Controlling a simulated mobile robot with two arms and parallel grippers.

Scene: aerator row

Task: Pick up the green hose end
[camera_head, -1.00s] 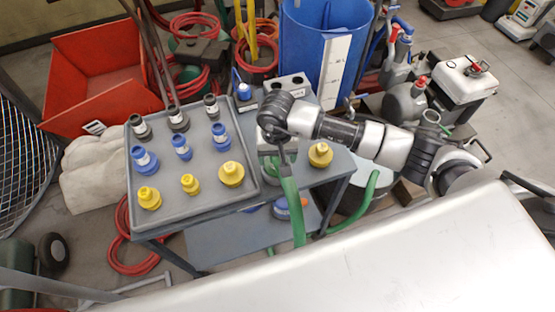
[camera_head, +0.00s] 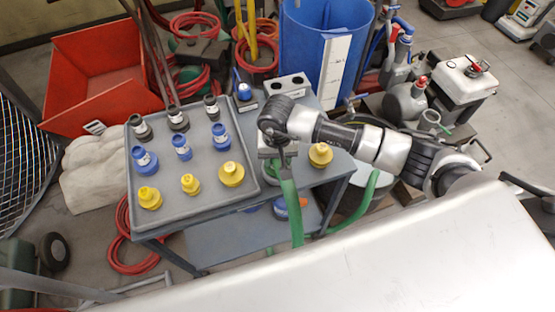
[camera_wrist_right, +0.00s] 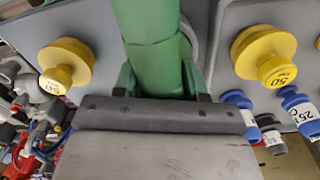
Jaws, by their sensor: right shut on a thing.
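The green hose end (camera_head: 289,200) rises from beside the trolley, curving up to my right gripper (camera_head: 275,168) over the trolley's right part. In the right wrist view the green hose (camera_wrist_right: 150,45) runs between the two fingers of the right gripper (camera_wrist_right: 158,82), which are shut on it. The hose's very tip is hidden by the gripper in the head view. My left gripper is not in view.
A grey tray (camera_head: 206,200) with several yellow, blue and grey fittings lies left of the gripper. A yellow fitting (camera_head: 320,155) stands close on its right. A blue barrel (camera_head: 305,60) stands behind. Another green hose stretch (camera_head: 362,203) curves at the right.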

